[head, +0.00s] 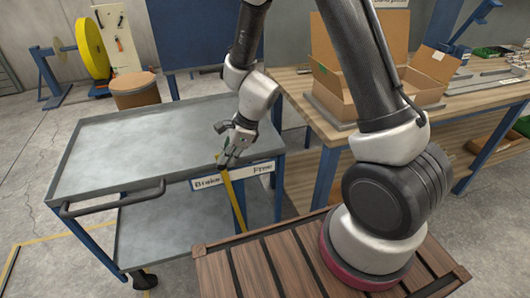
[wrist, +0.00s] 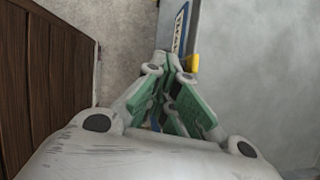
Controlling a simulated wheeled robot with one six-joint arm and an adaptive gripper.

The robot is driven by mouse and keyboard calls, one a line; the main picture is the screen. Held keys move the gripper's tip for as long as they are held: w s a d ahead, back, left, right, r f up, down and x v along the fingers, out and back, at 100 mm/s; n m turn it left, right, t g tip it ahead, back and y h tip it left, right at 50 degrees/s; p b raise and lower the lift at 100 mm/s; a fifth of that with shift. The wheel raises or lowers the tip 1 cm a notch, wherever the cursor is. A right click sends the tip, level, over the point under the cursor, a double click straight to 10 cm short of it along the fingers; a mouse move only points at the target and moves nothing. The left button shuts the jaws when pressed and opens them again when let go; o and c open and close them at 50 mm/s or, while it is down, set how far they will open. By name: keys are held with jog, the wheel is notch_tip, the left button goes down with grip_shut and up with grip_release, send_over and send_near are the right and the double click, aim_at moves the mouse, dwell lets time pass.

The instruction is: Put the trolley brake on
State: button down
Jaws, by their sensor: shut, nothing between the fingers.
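The grey trolley (head: 150,145) stands left of my base, with a blue frame and a lower shelf. A white label plate on its near edge reads "Brake" (head: 208,183) at the left and "Free" (head: 262,169) at the right. A yellow lever (head: 234,198) crosses the plate between the two words, its upper end leaning left. My gripper (head: 224,160) is shut and empty at the lever's upper end, partly hiding it. In the wrist view, the green-padded fingertips (wrist: 168,58) meet beside a yellow piece (wrist: 192,62). I cannot tell whether they touch.
The trolley's push handle (head: 112,197) is at its near left. A wooden workbench (head: 460,98) with an open cardboard box (head: 375,75) stands at the right. My slatted wooden deck is in front. The trolley top is bare.

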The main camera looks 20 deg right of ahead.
jog(key=v, duration=1.3)
jog(key=shift+s+a, duration=0.1)
jog(key=shift+s, duration=0.05)
jog(key=s+d+r+n+t+h, duration=0.3)
jog(key=s+d+r+n+h, duration=0.1)
jog(key=s+d+r+n, duration=1.3)
jog(key=d+n, duration=0.2)
jog(key=d, duration=0.2)
jog(key=shift+s+r+h, duration=0.3)
jog(key=shift+s+h, duration=0.1)
